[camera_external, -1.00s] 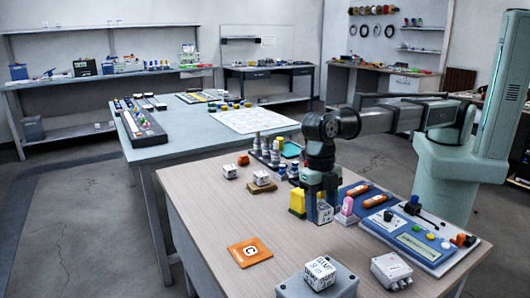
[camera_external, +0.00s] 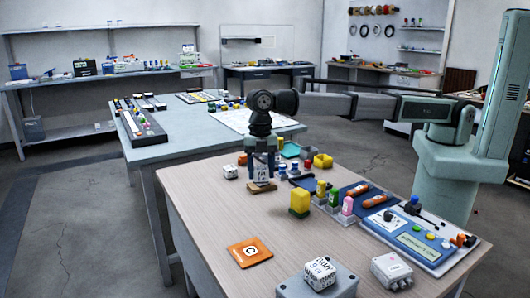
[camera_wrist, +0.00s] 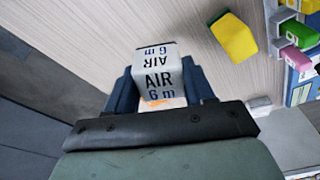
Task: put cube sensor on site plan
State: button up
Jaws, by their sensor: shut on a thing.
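My gripper (camera_external: 263,174) is shut on a white cube sensor (camera_wrist: 160,80), marked "AIR 6 m" in the wrist view. In the external view the cube (camera_external: 262,175) shows between the fingers, in line with a brown wooden block (camera_external: 262,187); I cannot tell whether they touch. The likely site plan is the white printed sheet (camera_external: 238,120) on the grey-blue table, partly hidden by my arm. Another white cube (camera_external: 230,172) stands left of the gripper, and a larger lettered one (camera_external: 320,273) sits on a grey box at the front.
A yellow block (camera_external: 300,203) stands right of the gripper, also in the wrist view (camera_wrist: 233,38). Green (camera_external: 334,197) and pink (camera_external: 347,205) pieces stand beside a blue panel (camera_external: 418,245). An orange "C" card (camera_external: 249,252) lies in front. The wooden table's left-middle is clear.

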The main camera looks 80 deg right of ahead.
jog(key=w+d+r+m, duration=0.1)
jog(key=w+d+m, duration=0.3)
jog(key=w+d, duration=1.1)
jog(key=r+m+t, duration=0.2)
jog(key=m, duration=0.7)
send_over(247, 127)
jog(key=f, duration=0.9)
jog(key=shift+s+d, duration=0.25)
jog(key=shift+s, duration=0.05)
jog(key=shift+f, duration=0.15)
jog(key=o, duration=1)
jog(key=shift+o, duration=0.2)
